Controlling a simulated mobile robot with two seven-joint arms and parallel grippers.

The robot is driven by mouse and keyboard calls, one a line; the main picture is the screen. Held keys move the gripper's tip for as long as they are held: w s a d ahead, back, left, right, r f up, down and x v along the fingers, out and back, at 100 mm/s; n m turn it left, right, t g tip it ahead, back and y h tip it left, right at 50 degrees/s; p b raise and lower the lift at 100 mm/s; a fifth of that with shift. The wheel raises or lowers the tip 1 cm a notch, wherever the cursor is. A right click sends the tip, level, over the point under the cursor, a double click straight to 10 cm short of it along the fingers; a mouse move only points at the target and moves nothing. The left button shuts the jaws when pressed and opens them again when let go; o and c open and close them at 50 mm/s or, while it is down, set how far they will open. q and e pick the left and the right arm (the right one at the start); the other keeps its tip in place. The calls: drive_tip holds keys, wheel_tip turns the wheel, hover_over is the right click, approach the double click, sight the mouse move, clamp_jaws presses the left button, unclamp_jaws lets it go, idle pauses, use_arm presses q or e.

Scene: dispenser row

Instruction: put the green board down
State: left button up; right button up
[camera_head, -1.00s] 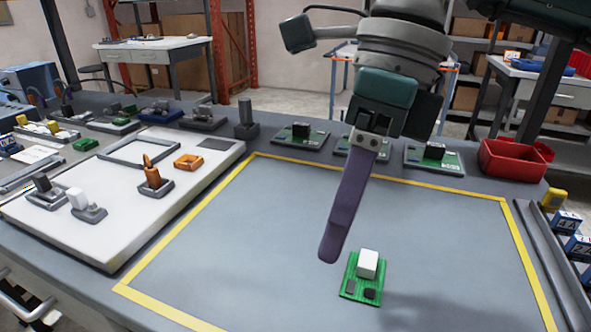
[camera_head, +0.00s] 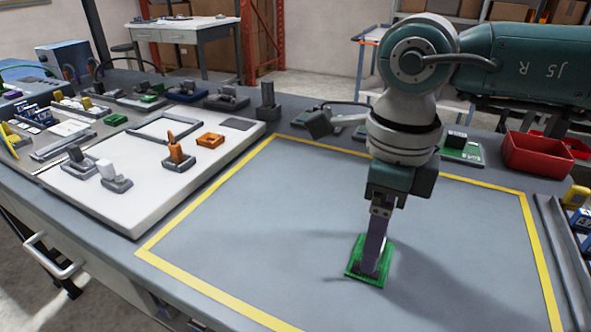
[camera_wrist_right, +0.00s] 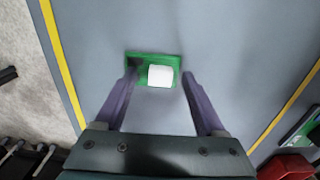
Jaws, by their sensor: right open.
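The green board (camera_head: 355,268) lies flat on the grey table inside the yellow outline. It also shows in the right wrist view (camera_wrist_right: 143,56), with a white block (camera_wrist_right: 160,76) and a dark part on top. My right gripper (camera_head: 373,270) points down over the board and hides much of it in the head view. In the wrist view the two purple fingers of the right gripper (camera_wrist_right: 160,75) are apart, one on each side of the white block. I cannot tell whether the fingertips touch the board. My left gripper is not in view.
Other green boards (camera_head: 462,148) stand along the back edge. A red bin (camera_head: 538,155) is at the back right. A white panel (camera_head: 140,205) with several fixtures lies at left. The outlined area (camera_head: 270,235) around the board is clear.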

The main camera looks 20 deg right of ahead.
clamp_jaws()
idle(0.6)
